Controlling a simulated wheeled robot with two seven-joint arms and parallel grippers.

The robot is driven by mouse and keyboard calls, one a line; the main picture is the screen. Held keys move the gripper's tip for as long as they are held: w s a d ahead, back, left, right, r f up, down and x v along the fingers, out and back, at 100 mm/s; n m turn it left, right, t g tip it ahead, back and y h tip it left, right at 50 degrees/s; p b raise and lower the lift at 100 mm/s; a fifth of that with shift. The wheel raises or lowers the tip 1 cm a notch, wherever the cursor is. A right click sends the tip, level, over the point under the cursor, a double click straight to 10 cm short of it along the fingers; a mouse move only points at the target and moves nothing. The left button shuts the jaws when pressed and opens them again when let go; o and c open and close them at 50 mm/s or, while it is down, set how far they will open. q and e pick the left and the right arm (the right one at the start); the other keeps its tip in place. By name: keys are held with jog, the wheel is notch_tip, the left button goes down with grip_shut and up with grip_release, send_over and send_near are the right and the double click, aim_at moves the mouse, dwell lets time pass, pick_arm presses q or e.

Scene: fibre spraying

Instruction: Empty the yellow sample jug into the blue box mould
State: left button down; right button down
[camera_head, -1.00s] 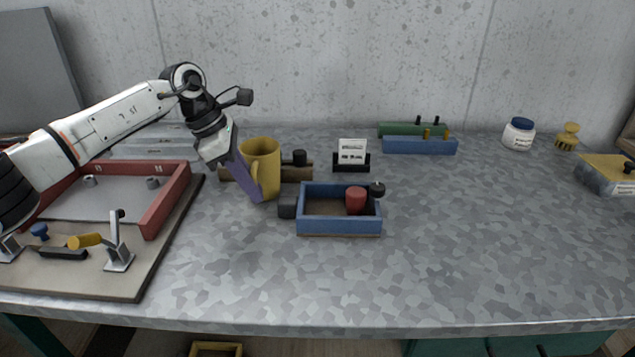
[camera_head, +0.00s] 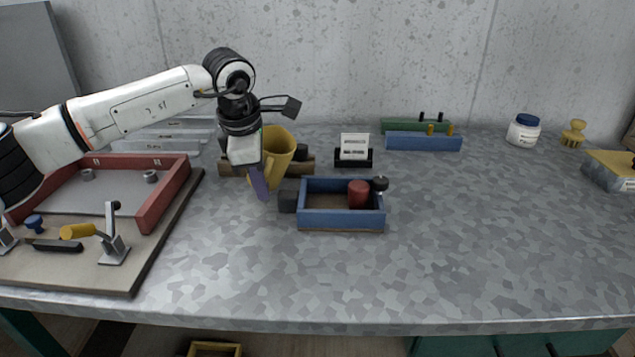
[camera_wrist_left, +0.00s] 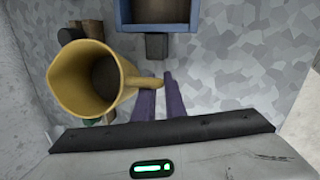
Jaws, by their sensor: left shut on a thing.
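The yellow sample jug (camera_head: 279,152) is held left of the blue box mould, tilted a little, its upper part leaning to the right in the head view. My left gripper (camera_head: 260,182) is shut on the jug's handle; the purple fingers also show in the left wrist view (camera_wrist_left: 162,95). That view looks into the jug's mouth (camera_wrist_left: 92,75), where the inside looks dark; I cannot tell its contents. The blue box mould (camera_head: 341,219) sits on the table with a red cylinder (camera_head: 358,193) inside at its right. Its edge also shows in the left wrist view (camera_wrist_left: 155,22). My right gripper is not in view.
A dark block (camera_head: 288,196) adjoins the mould's left side. A wooden bar (camera_head: 232,169) lies behind the jug, and a label stand (camera_head: 354,151) behind the mould. A red-framed tray (camera_head: 163,205) is at left. The table front right is clear.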

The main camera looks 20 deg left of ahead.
aim_at(267, 167)
pick_arm(q)
jog(key=shift+d+r+y, duration=0.35)
jog(key=shift+r+y, duration=0.15)
jog(key=shift+r, duration=0.05)
jog(key=shift+d+y+b, duration=0.25)
jog(key=shift+y+b, duration=0.15)
jog(key=shift+s+d+r+t+y, duration=0.1)
jog(key=shift+d+t+y, duration=0.2)
jog(key=shift+t+y, duration=0.15)
jog(key=shift+a+f+y+b, duration=0.15)
jog(key=shift+f+y+b, duration=0.05)
jog(key=shift+y+b, duration=0.15)
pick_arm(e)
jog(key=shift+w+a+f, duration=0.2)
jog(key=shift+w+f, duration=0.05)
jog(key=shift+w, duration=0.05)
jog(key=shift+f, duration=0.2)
pick_arm(q)
jog(key=shift+f+y, duration=0.15)
jog(key=shift+y, duration=0.15)
jog(key=shift+f+b, duration=0.15)
jog(key=shift+b, duration=0.25)
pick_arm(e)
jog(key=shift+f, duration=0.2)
pick_arm(q)
jog(key=shift+t+y, duration=0.25)
jog(key=shift+y, duration=0.05)
